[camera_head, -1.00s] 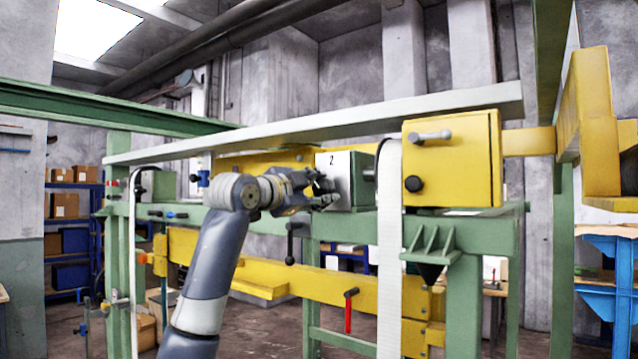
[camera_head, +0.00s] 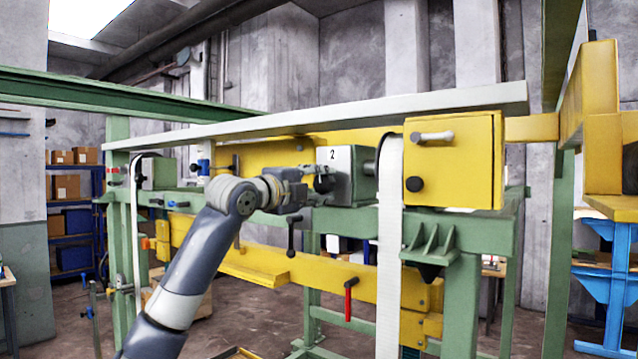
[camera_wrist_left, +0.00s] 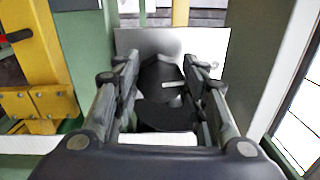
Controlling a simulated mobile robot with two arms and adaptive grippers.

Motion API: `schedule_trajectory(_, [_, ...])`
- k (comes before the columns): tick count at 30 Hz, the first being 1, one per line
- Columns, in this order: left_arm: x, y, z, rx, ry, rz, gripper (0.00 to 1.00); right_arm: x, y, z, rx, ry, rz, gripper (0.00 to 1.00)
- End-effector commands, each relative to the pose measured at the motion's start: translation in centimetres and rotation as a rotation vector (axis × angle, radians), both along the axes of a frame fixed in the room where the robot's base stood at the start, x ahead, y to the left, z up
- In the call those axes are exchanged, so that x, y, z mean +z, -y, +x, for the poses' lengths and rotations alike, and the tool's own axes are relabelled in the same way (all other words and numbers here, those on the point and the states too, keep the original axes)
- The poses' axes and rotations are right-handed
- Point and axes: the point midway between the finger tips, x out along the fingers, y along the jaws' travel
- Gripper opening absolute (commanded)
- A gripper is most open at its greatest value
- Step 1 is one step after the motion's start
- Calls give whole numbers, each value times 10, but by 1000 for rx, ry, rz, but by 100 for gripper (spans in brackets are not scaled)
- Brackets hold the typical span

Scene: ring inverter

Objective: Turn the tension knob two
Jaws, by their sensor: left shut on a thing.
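The tension knob two (camera_head: 324,183) is a black knob on the white front plate (camera_head: 340,162) of a green box, under a printed "2". My left gripper (camera_head: 316,188) reaches it from the left in the head view. In the left wrist view the black knob (camera_wrist_left: 160,85) lies between the two fingers of my left gripper (camera_wrist_left: 167,88), which is shut on it. The fingers hide part of the knob's sides. My right gripper is not in view.
A yellow box (camera_head: 455,160) with a handle and a black knob stands to the right. A white belt (camera_head: 390,250) hangs between it and the green box. A black-knobbed lever (camera_head: 291,235) and a red-handled lever (camera_head: 349,300) are below. A long pale bar (camera_head: 320,125) runs above.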

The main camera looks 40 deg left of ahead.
Motion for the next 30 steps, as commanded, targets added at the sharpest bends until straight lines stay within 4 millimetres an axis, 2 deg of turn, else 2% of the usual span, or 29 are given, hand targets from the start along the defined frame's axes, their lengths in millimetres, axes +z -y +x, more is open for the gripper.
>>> schedule_trajectory(1, [-7,1,3,-1,-17,4,15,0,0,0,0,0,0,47])
schedule_trajectory(13, [-6,1,3,-2,-16,7,15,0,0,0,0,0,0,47])
schedule_trajectory(14, [-6,1,3,-2,-16,7,46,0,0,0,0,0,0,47])
schedule_trajectory(15, [-6,1,3,-2,-16,7,55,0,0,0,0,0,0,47])
schedule_trajectory(16, [-6,1,2,-2,-15,6,60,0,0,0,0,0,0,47])
schedule_trajectory(26, [-2,0,0,0,-6,7,60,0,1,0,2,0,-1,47])
schedule_trajectory(30, [-2,0,-11,2,-5,7,60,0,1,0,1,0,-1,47])
